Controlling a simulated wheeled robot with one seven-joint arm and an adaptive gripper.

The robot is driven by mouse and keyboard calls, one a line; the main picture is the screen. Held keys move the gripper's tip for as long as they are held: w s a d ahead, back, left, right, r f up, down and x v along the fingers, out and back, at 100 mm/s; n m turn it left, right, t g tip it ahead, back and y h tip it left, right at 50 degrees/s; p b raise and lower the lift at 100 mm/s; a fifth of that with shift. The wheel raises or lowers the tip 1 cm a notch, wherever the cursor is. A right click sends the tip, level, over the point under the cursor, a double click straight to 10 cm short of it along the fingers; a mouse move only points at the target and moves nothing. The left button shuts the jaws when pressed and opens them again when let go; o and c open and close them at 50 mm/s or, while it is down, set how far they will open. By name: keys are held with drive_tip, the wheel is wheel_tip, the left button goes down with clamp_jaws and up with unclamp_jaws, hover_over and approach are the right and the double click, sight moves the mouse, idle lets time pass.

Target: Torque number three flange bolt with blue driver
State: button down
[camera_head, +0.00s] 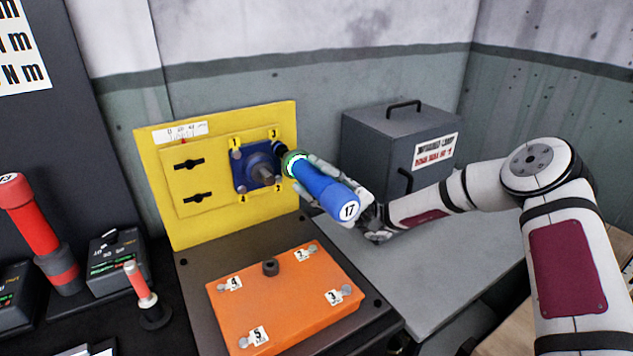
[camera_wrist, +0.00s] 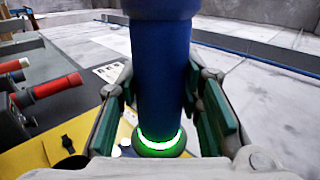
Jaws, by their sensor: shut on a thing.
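The blue driver (camera_head: 325,186) has a white end cap marked 17 and a lit green ring near its front. My gripper (camera_head: 318,182) is shut around its body, and the wrist view shows the green-padded fingers on both sides of the driver (camera_wrist: 163,80). The driver's dark tip points left and up at the upper right corner of the blue flange (camera_head: 246,178), next to the tag that reads 3 (camera_head: 274,132). The tip covers the bolt there, so I cannot tell whether it is seated on it. Other tagged bolts show at the flange's other corners.
The flange is on an upright yellow panel (camera_head: 215,220). An orange cover (camera_head: 285,300) with numbered bolts lies below. A red driver (camera_head: 36,228) stands at left beside dark chargers (camera_head: 118,262). A grey box (camera_head: 385,150) stands behind my arm.

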drive_tip(key=shift+w+a+r+b, duration=0.1)
drive_tip(key=shift+w+a+b, duration=0.5)
drive_tip(key=shift+w, duration=0.2)
idle(1.5)
